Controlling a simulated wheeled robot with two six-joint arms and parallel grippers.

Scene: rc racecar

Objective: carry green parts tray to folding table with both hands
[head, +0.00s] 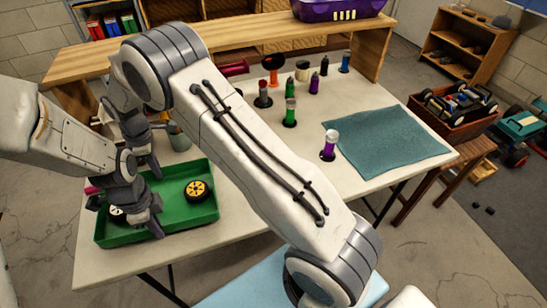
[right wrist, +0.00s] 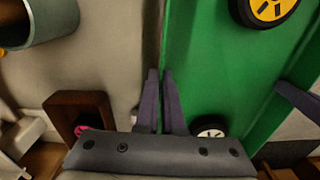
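The green parts tray (head: 190,222) lies at the left end of the white folding table (head: 240,238); I cannot tell whether it rests fully on the top. A yellow-hubbed wheel (head: 198,190) and a white-hubbed wheel (head: 117,214) are in it. My right gripper (head: 150,172) is at the tray's far side. In the right wrist view its fingers (right wrist: 160,88) are close together along the tray's wall, which seems pinched between them. My left gripper (head: 150,222) is at the tray's near side, over the front wall; its grip is unclear. One finger of it shows at the right wrist view's right edge.
A blue-green mat (head: 388,143) and several colored bottles stand or lie farther right on the table. A wooden shelf (head: 280,30) runs along the back. A grey-green cup (right wrist: 45,20) is close beside my right gripper. A stool with a crate (head: 455,118) stands right of the table.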

